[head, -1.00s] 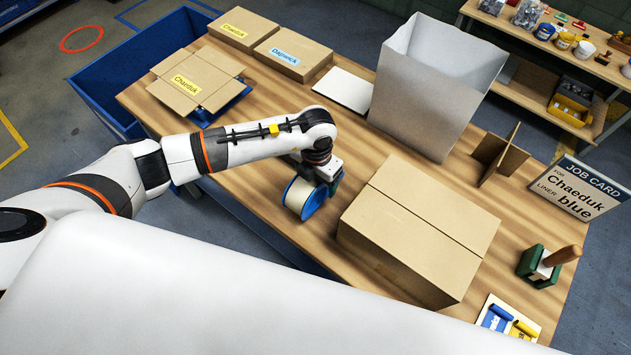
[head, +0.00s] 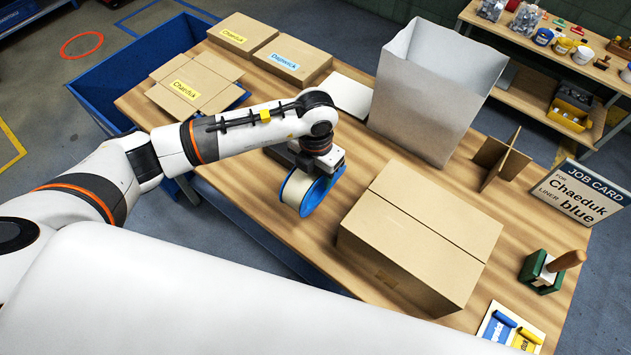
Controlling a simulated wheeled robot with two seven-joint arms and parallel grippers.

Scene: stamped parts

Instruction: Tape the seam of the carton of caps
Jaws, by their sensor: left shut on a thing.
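The closed brown carton (head: 420,235) sits on the wooden table at the lower right of the head view. Its seam shows as a thin line running along the top from upper left to lower right. A small darker tan patch shows on its near side. My left gripper (head: 318,165) is shut on the tape dispenser (head: 320,196), which has a blue frame and a pale roll. It holds the dispenser to the left of the carton, apart from it. The fingertips are mostly hidden by the wrist. My right gripper is not in view. No label shows on this carton.
A tall grey box (head: 425,105) stands behind the carton, with a cardboard divider (head: 497,160) to its right. Flat labelled boxes (head: 240,38) stand at the back left.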

